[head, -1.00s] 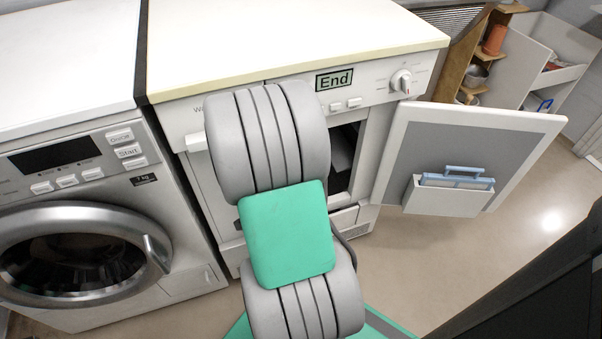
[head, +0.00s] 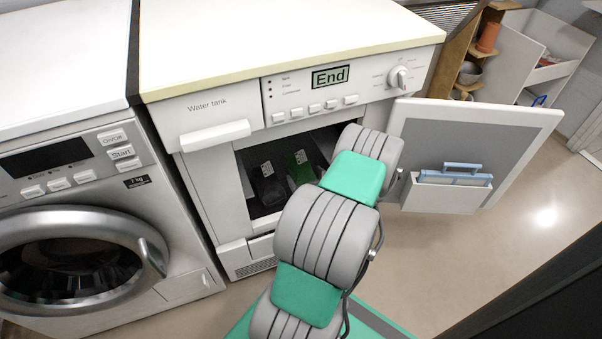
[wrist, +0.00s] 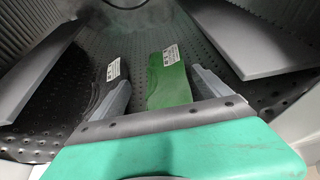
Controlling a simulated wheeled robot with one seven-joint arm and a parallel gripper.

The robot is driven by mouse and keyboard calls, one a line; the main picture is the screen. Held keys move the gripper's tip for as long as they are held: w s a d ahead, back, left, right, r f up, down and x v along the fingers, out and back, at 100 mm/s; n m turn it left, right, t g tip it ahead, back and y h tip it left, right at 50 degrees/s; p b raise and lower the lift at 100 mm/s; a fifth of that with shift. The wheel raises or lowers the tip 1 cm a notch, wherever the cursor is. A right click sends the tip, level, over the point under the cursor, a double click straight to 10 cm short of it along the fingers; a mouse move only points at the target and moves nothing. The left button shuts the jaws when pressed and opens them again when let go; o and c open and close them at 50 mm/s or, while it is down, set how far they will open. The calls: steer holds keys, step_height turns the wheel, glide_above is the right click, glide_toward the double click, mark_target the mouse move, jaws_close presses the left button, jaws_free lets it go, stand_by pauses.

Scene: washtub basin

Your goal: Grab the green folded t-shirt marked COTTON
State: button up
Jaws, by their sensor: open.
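The green folded t-shirt (wrist: 169,85) lies inside the dryer drum, with a white label at its far end; the label text is too small to read. It also shows in the head view (head: 300,170), just inside the dryer opening. A black folded item (wrist: 104,82) with a similar white label lies to its left, apart from it. My gripper (wrist: 160,76) is open, with one grey finger on each side of the green shirt's near part. I cannot tell whether the fingers touch it. In the head view my arm hides the gripper.
The dryer (head: 215,128) has its door (head: 475,125) swung open to the right, with a blue-handled filter in its pocket. Dark perforated drum walls and grey paddles (wrist: 245,45) flank the shirt. A washing machine (head: 90,220) stands at left. Floor is clear at right.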

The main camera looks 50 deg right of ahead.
mark_target(302, 172)
steer(key=shift+s+d+f+m, duration=0.1)
steer(key=shift+s+f+m, duration=0.25)
steer(key=shift+f, duration=0.2)
steer(key=shift+s+d+f+m, duration=0.1)
steer(key=shift+s+f+m, duration=0.2)
steer(key=shift+f, duration=0.2)
steer(key=shift+w+d+f+b, duration=0.15)
steer(key=shift+w+f+b, duration=0.1)
steer(key=shift+b, duration=0.05)
steer(key=b+x, duration=0.3)
steer(key=x, duration=0.3)
steer(key=shift+w+f+b, duration=0.25)
steer(key=shift+w+b, duration=0.05)
steer(key=shift+w+d, duration=0.1)
steer(key=shift+w, duration=0.05)
steer(key=shift+r, duration=0.1)
steer(key=c, duration=1.3)
steer(key=shift+o, duration=0.2)
